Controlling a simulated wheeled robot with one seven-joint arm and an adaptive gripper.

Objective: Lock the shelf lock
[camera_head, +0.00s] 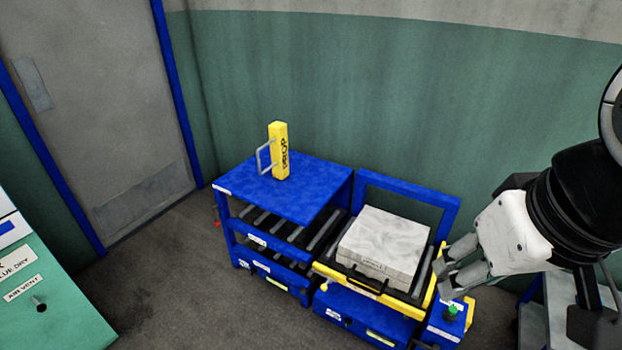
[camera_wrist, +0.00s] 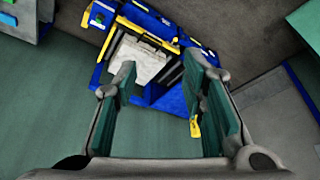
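The blue shelf unit (camera_head: 290,195) stands against the green wall, with rollers on its inner level; part of it also shows in the wrist view (camera_wrist: 172,100). A small red part (camera_head: 216,222) sits at its left front post. It may be the shelf lock, but it is too small to tell its state. My gripper (camera_head: 444,277) is at the right, over the right side of the press tray and far from the red part. In the wrist view my gripper (camera_wrist: 160,64) has its fingers wide apart with nothing between them.
A yellow prop (camera_head: 279,152) with a grey handle stands on the shelf top. A pale block (camera_head: 384,244) lies on the yellow-edged tray beside the shelf. A green button (camera_head: 452,310) is below my gripper. A green cabinet (camera_head: 50,290) is at left; floor between is clear.

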